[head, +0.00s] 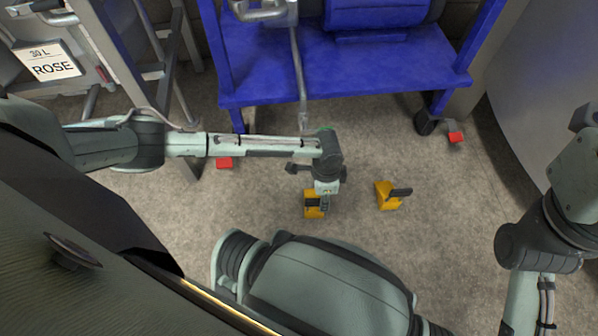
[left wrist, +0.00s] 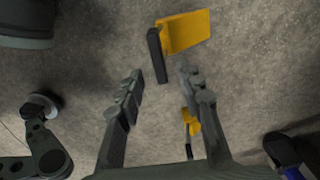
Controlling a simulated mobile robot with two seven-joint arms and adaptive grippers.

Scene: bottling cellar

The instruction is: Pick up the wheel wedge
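My left gripper (head: 325,204) points down at the floor, close by a yellow wheel wedge (head: 314,211) that it partly covers in the head view. A second yellow wedge with a black handle (head: 388,197) lies to its right. In the left wrist view my left gripper (left wrist: 160,78) is open and empty. A yellow wedge (left wrist: 186,31) with a black handle (left wrist: 157,55) lies just beyond its fingertips, apart from both fingers. Another yellow piece (left wrist: 190,122) shows smaller beside the right finger, partly hidden. I cannot match these to the head view with certainty. My right gripper is out of view.
A blue wheeled cart (head: 345,75) stands behind the wedges. A rack with a "ROSE" sign (head: 48,62) stands at the left. The floor around the wedges is mostly bare.

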